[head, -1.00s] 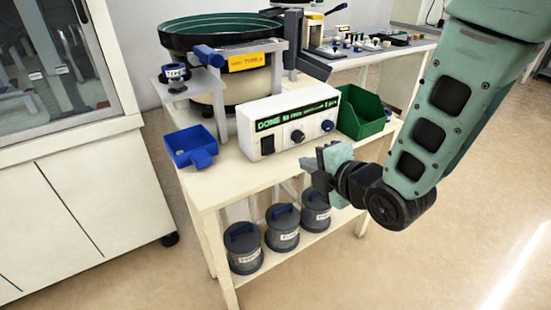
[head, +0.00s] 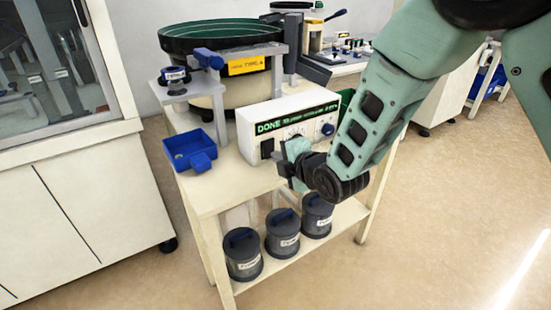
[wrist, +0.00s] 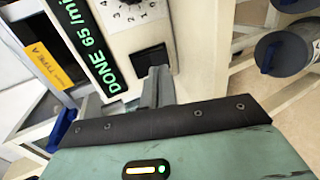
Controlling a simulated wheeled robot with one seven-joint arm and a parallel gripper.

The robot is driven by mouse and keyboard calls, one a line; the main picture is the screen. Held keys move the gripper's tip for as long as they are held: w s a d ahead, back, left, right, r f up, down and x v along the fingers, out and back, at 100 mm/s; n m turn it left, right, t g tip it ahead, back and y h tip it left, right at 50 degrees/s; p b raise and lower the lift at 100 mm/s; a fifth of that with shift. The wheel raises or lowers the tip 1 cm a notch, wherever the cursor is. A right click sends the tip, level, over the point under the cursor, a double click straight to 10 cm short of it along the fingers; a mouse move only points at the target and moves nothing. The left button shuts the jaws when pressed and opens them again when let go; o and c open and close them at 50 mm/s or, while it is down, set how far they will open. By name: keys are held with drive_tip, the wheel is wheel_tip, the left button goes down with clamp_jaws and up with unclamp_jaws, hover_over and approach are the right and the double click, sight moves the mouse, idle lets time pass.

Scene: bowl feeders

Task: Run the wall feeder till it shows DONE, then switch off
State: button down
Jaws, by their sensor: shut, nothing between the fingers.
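The feeder's white control box (head: 245,128) stands on the cream table, and its green display (head: 270,126) reads DONE. The display also shows in the wrist view (wrist: 90,45), reading DONE and 65 per minute. A black rocker switch (head: 267,148) is at the box's lower left; in the wrist view the switch (wrist: 150,60) lies just beyond my fingertips. A numbered dial (wrist: 130,5) is beside it. My gripper (head: 284,165) is shut and empty, in front of the box near the switch. I cannot tell whether it touches. The green bowl feeder (head: 220,35) stands behind, labelled TYPE A.
A blue tray (head: 190,150) sits at the table's left. A green bin (head: 346,100) is mostly hidden behind my arm. Several lidded grey canisters (head: 243,253) stand on the lower shelf. A cabinet (head: 80,205) is at left; open floor lies at right.

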sight(269, 150)
drive_tip(key=shift+x, duration=1)
drive_tip(key=shift+f+b, duration=0.1)
drive_tip(key=shift+b, duration=0.2)
drive_tip(key=shift+w+f+b, duration=0.1)
drive_tip(key=shift+f+b, duration=0.15)
drive_tip(key=shift+b, duration=0.3)
drive_tip(key=shift+a+t+b, duration=0.1)
drive_tip(key=shift+t+b, duration=0.2)
drive_tip(key=shift+b, duration=0.1)
drive_tip(key=shift+w+r+p, duration=0.1)
drive_tip(key=shift+r+p, duration=0.2)
drive_tip(key=shift+p, duration=0.05)
drive_tip(key=shift+r, duration=0.1)
